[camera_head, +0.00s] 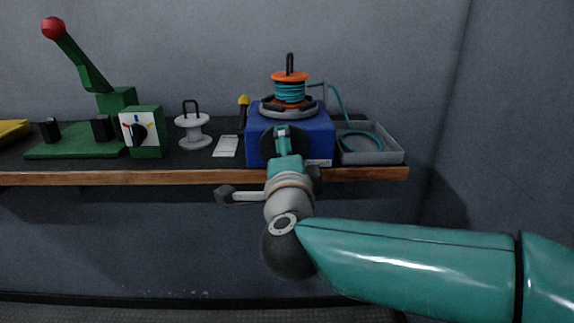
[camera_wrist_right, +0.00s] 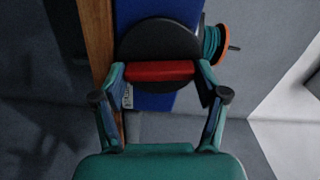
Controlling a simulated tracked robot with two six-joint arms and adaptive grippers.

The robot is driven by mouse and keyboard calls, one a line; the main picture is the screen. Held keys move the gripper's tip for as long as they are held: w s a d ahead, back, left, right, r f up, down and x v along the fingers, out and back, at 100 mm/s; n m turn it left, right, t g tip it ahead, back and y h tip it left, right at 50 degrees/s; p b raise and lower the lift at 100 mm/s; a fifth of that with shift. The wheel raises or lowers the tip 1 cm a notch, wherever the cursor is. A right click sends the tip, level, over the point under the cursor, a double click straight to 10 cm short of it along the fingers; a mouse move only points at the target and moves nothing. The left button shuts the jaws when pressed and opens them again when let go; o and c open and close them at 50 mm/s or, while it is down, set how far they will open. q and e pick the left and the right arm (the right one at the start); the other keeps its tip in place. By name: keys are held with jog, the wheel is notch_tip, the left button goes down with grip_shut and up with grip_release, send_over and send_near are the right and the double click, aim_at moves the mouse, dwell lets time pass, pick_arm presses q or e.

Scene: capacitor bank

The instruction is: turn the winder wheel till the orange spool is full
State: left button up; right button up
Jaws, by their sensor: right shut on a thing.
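The winder is a blue box (camera_head: 320,135) at the right of the bench, with the orange spool (camera_head: 290,76) upright on top. Teal line is wound around the spool's middle, and its orange flanges still show. The spool also shows in the right wrist view (camera_wrist_right: 222,44). The dark round winder wheel (camera_wrist_right: 158,43) is on the box's front and has a red handle (camera_wrist_right: 158,71). My right gripper (camera_wrist_right: 160,74) is shut on the red handle, one finger at each end. In the head view, my right gripper (camera_head: 286,142) partly covers the wheel. My left gripper is not in view.
A grey tray (camera_head: 391,157) with coiled teal line stands right of the winder. Left of it are a white card (camera_head: 226,146), a yellow-topped tool (camera_head: 243,101), an empty grey spool (camera_head: 194,133), a green switch box (camera_head: 150,146) and a green lever press (camera_head: 118,97).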

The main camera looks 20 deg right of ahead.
jog(key=shift+d+f+m+b, duration=0.1)
jog(key=shift+f+m+b, duration=0.2)
jog(key=shift+m+b, duration=0.45)
jog(key=shift+m, duration=0.35)
jog(key=o, duration=1.1)
jog(key=shift+o, duration=0.3)
jog(key=shift+r, duration=0.1)
jog(key=shift+s, duration=0.15)
jog(key=v, duration=1.1)
jog(key=shift+s, duration=0.35)
